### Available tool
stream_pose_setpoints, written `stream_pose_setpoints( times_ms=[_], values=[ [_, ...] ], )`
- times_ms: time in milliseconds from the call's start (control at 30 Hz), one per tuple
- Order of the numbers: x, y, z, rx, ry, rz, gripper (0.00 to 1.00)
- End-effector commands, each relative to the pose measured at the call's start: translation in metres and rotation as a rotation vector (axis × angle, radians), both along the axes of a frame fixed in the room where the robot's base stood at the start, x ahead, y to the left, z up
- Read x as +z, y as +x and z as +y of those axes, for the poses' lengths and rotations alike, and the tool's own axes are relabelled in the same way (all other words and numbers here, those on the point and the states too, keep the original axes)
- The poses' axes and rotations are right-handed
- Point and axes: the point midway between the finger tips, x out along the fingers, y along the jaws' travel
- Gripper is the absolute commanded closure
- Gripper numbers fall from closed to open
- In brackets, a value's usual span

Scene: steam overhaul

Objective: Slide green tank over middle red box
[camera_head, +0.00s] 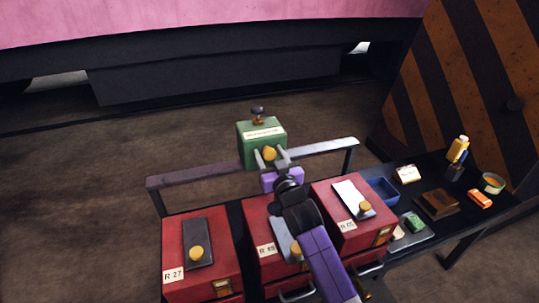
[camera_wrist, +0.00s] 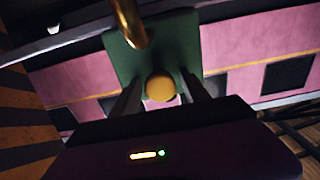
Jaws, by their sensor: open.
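The green tank (camera_head: 261,132) has a white label, a dark knob on top and a yellow knob (camera_head: 269,153) on its near face. It stands at the rail behind the red boxes. My gripper (camera_head: 270,161) is at the yellow knob, jaws open, one finger on either side. The wrist view shows the yellow knob (camera_wrist: 160,87) between the fingers, with the green tank (camera_wrist: 185,42) behind it; contact cannot be told. The middle red box (camera_head: 262,222) is partly hidden by my arm. It has a grey plate on top and a white label.
The left red box (camera_head: 184,279), marked R 27, and the right red box (camera_head: 336,213) flank the middle one. A grey rail (camera_head: 200,175) runs behind them. A dark bench (camera_head: 466,213) at right holds a blue tray (camera_head: 383,190) and several small items.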

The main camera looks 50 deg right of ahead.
Motion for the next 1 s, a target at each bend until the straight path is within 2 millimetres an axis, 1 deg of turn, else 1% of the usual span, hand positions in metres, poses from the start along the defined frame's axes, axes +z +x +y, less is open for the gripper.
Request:
stream_pose_setpoints(
  times_ms=[367,467,700,800,900,1000],
  values=[
    [-0.001,-0.002,0.002,0.001,0.0,0.0,0.41],
    [-0.002,-0.011,0.008,0.001,-0.001,0.0,0.41],
    [-0.003,-0.044,0.03,0.001,-0.002,0.001,0.41],
    [-0.002,-0.055,0.037,0.001,-0.001,0.001,0.41],
    [-0.001,-0.062,0.041,0.0,-0.001,0.0,0.41],
    [-0.001,-0.065,0.043,0.0,0.0,0.0,0.41]
  ],
)
